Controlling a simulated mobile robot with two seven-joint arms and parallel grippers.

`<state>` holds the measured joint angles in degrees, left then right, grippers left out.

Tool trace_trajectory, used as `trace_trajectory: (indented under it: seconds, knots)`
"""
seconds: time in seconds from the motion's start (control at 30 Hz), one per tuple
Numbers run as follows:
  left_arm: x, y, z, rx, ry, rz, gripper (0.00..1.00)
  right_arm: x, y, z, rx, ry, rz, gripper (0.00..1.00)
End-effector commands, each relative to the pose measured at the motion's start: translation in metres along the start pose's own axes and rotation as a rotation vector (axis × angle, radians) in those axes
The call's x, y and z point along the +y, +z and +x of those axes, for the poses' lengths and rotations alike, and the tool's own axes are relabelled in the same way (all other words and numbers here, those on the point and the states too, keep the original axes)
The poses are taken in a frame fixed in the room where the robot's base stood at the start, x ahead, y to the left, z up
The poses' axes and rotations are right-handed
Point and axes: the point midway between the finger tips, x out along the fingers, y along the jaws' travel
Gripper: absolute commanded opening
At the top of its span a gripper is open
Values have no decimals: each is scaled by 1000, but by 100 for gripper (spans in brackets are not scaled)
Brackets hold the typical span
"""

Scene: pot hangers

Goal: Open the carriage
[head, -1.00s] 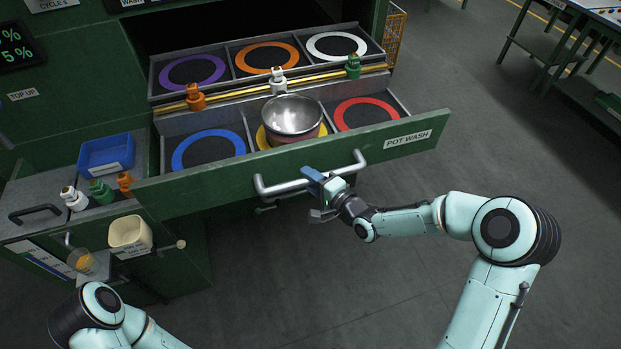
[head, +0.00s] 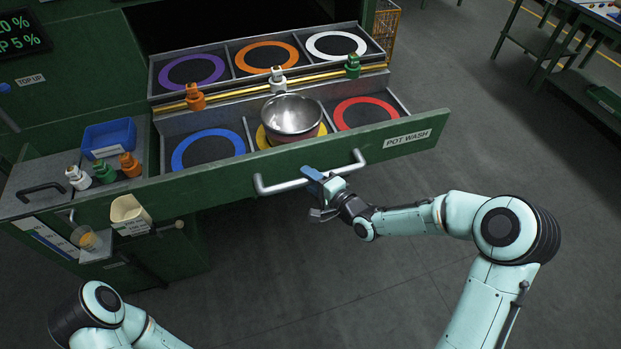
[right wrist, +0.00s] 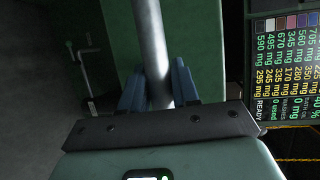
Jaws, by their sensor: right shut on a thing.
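The green carriage front (head: 215,182), labelled "POT WASH", is pulled out of the cabinet. A grey bar handle (head: 281,187) runs along it. My right gripper (head: 317,178) is shut on this handle near its middle. In the right wrist view, the handle bar (right wrist: 152,45) passes between the blue fingers (right wrist: 160,88). The carriage holds compartments with coloured rings. A metal bowl (head: 291,115) sits in the front middle one, over a yellow ring. My left arm shows at the lower left, but its gripper is out of view.
A brass rail (head: 235,91) with orange, white and green fittings crosses the carriage. On the left counter stand a blue bin (head: 109,139) and small white, green and orange fittings. A cream container (head: 130,212) hangs below. The floor (head: 330,285) before the carriage is clear.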

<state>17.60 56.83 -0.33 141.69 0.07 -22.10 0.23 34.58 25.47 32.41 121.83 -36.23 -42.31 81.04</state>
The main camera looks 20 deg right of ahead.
Motion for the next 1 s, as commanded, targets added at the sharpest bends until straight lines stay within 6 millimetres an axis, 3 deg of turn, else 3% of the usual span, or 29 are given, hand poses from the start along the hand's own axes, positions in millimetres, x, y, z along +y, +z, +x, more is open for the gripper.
trace_trajectory:
  seconds: [0.07,0.1,0.13,0.43,0.57,1.0]
  knots:
    - [0,0,0,0,0,0,0,0,0,0,1,0,0,0]
    - [0,0,0,0,0,0,0,0,0,0,1,0,0,43]
    - [0,0,0,0,0,0,0,0,0,0,1,0,0,51]
    - [0,0,0,0,0,0,0,0,0,-1,1,0,0,51]
    - [0,0,0,0,0,0,0,-1,-2,-11,3,-1,-2,51]
    - [3,-2,-7,3,1,1,0,-1,-1,-104,5,1,-4,51]
